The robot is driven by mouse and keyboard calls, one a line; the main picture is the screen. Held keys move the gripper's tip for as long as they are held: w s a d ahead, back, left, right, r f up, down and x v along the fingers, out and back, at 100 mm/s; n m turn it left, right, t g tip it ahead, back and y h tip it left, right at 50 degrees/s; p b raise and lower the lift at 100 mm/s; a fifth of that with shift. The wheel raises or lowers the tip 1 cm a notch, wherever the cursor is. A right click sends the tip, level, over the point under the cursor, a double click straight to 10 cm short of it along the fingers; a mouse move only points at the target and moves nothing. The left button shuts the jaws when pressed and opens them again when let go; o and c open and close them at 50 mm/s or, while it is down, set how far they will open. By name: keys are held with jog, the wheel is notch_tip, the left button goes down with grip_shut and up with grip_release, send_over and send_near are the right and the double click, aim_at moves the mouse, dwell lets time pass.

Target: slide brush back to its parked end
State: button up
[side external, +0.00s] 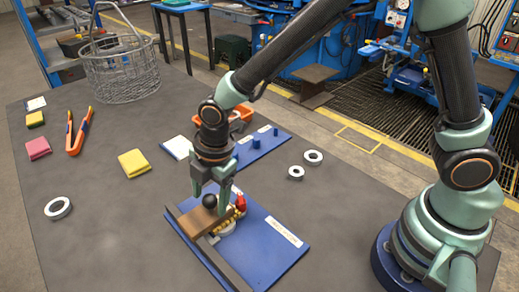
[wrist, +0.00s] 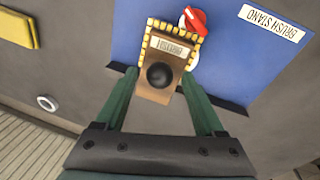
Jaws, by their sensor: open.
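The brush is a brown wooden block (side external: 196,221) with a round black knob (side external: 209,201) on top. In the wrist view the block (wrist: 157,95) carries a small label, and a yellow-studded edge frames its far part. It sits over a dark rail (side external: 222,268) on the blue board (side external: 270,262), whose label reads BRUSH STAND (wrist: 272,22). My gripper (side external: 210,197) is open above the brush, with one finger on each side of the knob. In the wrist view its fingers (wrist: 160,82) flank the block. Whether they touch it I cannot tell.
A red knob (wrist: 194,19) is close beside the brush. White rings (side external: 57,208), a yellow cloth (side external: 134,162), a pink cloth (side external: 38,148), orange-handled tongs (side external: 79,132) and a wire basket (side external: 120,70) lie around the grey table. The front left of the table is mostly clear.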

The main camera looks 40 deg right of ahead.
grip_shut()
dwell(1.5)
